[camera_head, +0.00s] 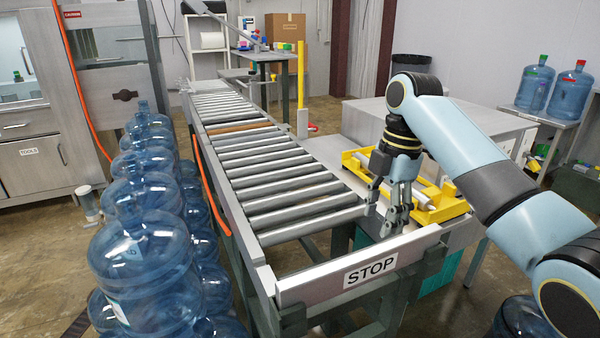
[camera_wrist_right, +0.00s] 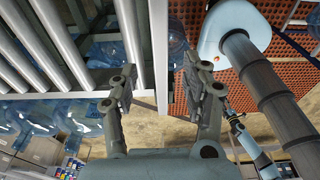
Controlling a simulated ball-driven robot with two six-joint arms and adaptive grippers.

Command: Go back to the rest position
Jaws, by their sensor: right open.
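My right gripper (camera_head: 388,212) hangs with its fingers down at the right side of the near end of the roller conveyor (camera_head: 285,180), by the yellow frame (camera_head: 436,204). In the right wrist view the right gripper (camera_wrist_right: 160,88) shows its two fingers spread apart, with nothing between them. The conveyor rollers (camera_wrist_right: 68,40) lie to the left of the fingers in that view. My right arm reaches in from the right of the head view.
Several blue water jugs (camera_head: 145,262) stand in rows left of the conveyor. A STOP board (camera_head: 371,268) closes its near end. A grey table (camera_head: 450,122) stands behind the yellow frame. Two capped jugs (camera_head: 568,92) stand on a stand at the far right. The conveyor's rollers are clear.

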